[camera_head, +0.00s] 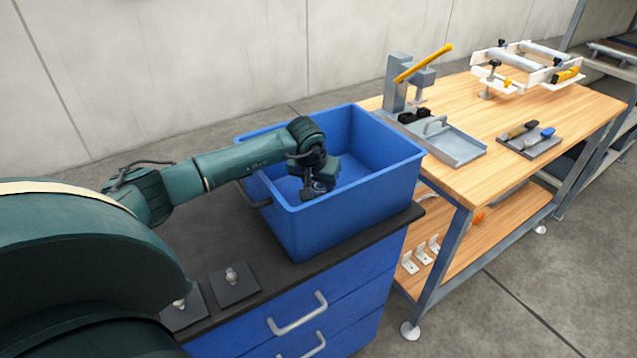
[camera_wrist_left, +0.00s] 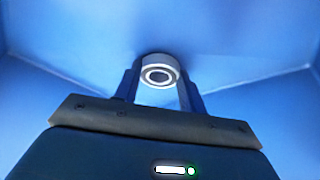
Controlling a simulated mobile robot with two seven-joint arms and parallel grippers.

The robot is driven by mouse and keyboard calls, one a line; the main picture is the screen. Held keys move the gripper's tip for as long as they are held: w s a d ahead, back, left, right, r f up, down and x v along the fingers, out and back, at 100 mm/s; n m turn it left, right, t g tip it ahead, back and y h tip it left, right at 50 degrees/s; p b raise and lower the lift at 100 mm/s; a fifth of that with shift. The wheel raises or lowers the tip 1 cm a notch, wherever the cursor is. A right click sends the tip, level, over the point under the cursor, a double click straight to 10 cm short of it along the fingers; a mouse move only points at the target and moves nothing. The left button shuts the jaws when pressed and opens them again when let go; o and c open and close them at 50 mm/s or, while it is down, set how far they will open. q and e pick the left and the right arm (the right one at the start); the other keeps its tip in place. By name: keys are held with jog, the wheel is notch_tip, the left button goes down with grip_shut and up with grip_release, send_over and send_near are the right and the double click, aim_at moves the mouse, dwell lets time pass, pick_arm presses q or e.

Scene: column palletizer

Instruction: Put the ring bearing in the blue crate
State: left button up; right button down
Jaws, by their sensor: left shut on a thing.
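The blue crate (camera_head: 345,212) stands on the black top of a blue drawer cabinet. My left gripper (camera_head: 318,188) reaches over the crate's near left wall and is inside the crate's opening. In the left wrist view my left gripper (camera_wrist_left: 158,88) is shut on the ring bearing (camera_wrist_left: 158,71), a pale metal ring with a dark band, held between the two fingertips. Blue crate walls (camera_wrist_left: 240,40) surround it in that view. In the head view the bearing is hard to make out by the gripper. I cannot tell whether it touches the crate floor. My right gripper is not in view.
A wooden workbench (camera_head: 480,160) to the right holds a press with a yellow lever (camera_head: 425,62), a grey tray (camera_head: 455,146) and a tool mat (camera_head: 530,143). Two dark plates with pegs (camera_head: 234,284) lie on the cabinet's near end.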

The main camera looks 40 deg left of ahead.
pick_arm(q)
jog(key=o, duration=1.1)
jog(key=shift+f, duration=0.1)
jog(key=shift+c, duration=0.2)
jog(key=shift+r, duration=0.4)
jog(key=b+v, duration=0.1)
jog(key=v, duration=1)
jog(key=shift+s+r, duration=0.25)
jog(key=shift+s, duration=0.05)
